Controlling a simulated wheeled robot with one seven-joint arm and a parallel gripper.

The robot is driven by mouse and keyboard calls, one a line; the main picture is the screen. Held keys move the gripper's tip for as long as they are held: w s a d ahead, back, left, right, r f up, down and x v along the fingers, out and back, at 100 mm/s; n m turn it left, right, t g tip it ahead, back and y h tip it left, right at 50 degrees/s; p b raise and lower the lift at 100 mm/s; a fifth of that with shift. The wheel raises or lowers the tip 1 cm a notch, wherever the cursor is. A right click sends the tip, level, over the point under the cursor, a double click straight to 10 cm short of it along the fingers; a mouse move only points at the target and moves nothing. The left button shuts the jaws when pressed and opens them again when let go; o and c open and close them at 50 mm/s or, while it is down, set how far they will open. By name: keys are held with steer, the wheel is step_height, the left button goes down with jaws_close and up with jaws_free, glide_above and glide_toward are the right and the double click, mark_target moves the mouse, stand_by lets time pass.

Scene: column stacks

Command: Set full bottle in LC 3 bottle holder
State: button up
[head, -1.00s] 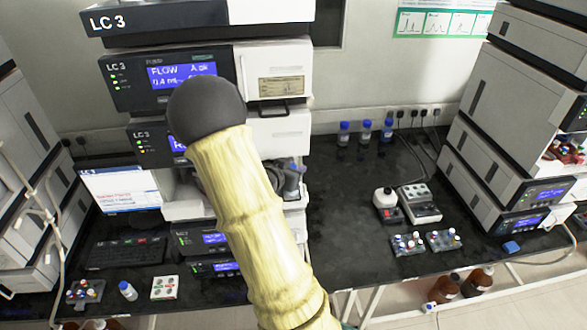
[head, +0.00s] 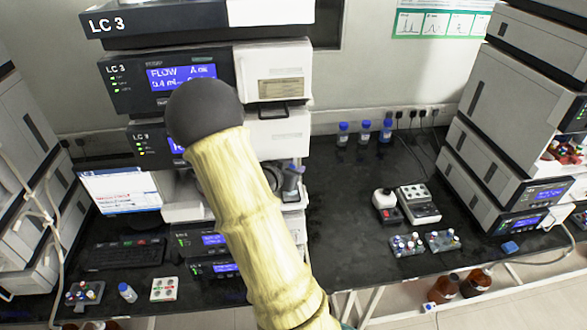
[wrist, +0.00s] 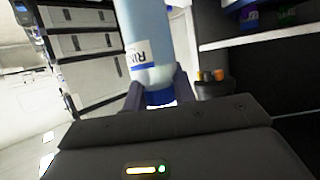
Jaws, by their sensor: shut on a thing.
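In the wrist view, my gripper (wrist: 157,92) is shut on a pale bottle (wrist: 148,45) with a printed label and a blue band at its lower end. One dark finger stands on each side of that blue end. In the head view, the LC 3 stack (head: 272,60) stands left of centre, and my arm covers part of its front. A small bluish and dark shape (head: 293,182) shows just right of my arm; I cannot tell whether it is the bottle. I cannot make out the LC 3 bottle holder with certainty.
Blue-capped bottles (head: 364,132) stand at the back of the black bench (head: 340,210). A white instrument (head: 418,203) and small vial racks (head: 407,245) stand right of centre. Another instrument stack (head: 490,130) is at the right. Brown bottles (head: 475,281) are below the bench.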

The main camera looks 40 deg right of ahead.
steer(key=shift+f+b, duration=0.7)
steer(key=shift+f, duration=0.2)
stand_by(0.4)
stand_by(0.4)
steer(key=o, duration=0.9)
steer(key=b+v, duration=0.3)
steer(key=v, duration=1.4)
steer(key=shift+a+r, duration=0.2)
